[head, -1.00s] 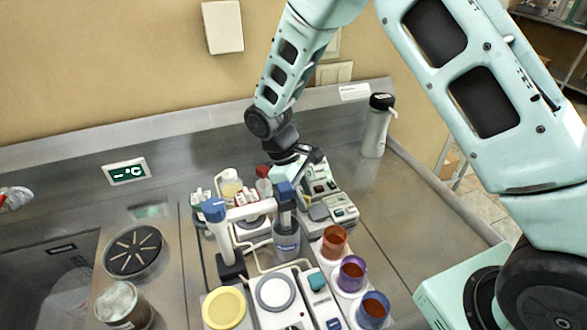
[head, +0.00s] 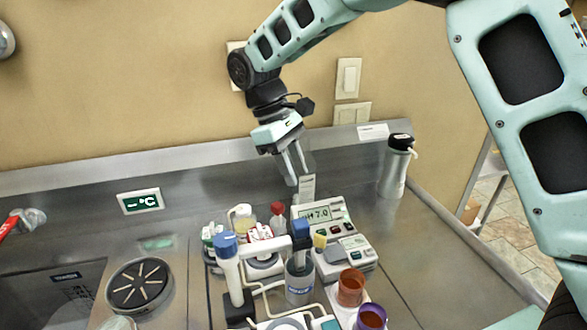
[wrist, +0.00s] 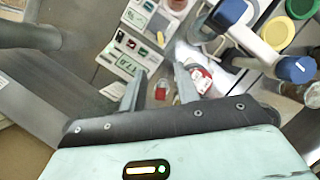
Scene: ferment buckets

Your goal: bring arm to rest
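My gripper (head: 297,180) hangs in the air above the back of the steel counter, fingers pointing down. In the wrist view my gripper (wrist: 160,82) has its two fingers apart with nothing between them. A red-capped bottle (wrist: 161,90) shows below, beyond the gap. The pH meter (head: 322,222) stands below and to the right of the fingers, its display reading about 7.0. The fingertips appear clear of everything, though a small pale upright piece (head: 307,187) overlaps near them in the head view.
A stirrer arm with blue caps (head: 227,243) stands over a grey beaker (head: 299,283). Cups of amber (head: 351,287) and purple (head: 371,318) stand at front. A steel bottle (head: 396,168) stands at back right. The counter right of the meter is clear.

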